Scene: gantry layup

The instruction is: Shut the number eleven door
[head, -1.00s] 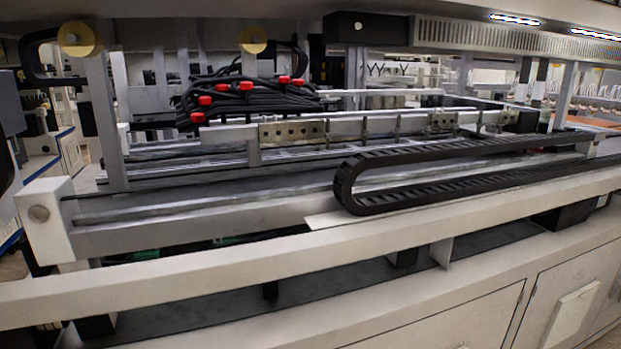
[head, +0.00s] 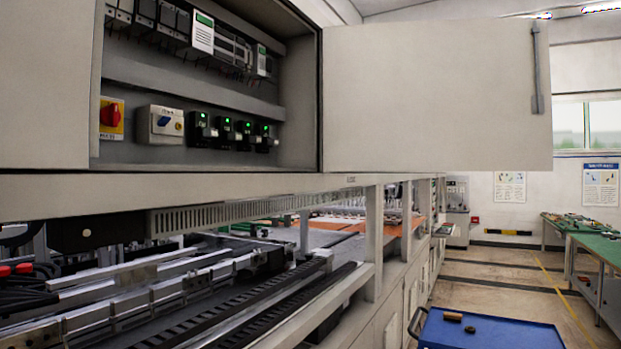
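A large beige cabinet door (head: 425,100) stands wide open in the head view, hinged on the right side of an electrical cabinet (head: 45,90). A grey vertical handle (head: 537,68) is near its far right edge. No number shows on the door, so I cannot tell if it is number eleven. The open cabinet shows a red rotary switch on a yellow plate (head: 111,116), a grey switch box (head: 161,124) and several black units with green lights (head: 222,130). Neither of my grippers is in view.
Below the cabinet is the gantry machine with rails and a black cable chain (head: 255,318). A blue cart (head: 488,332) with small items on top stands at the lower right. Green-topped tables (head: 598,248) stand farther right. Open floor (head: 500,275) lies between.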

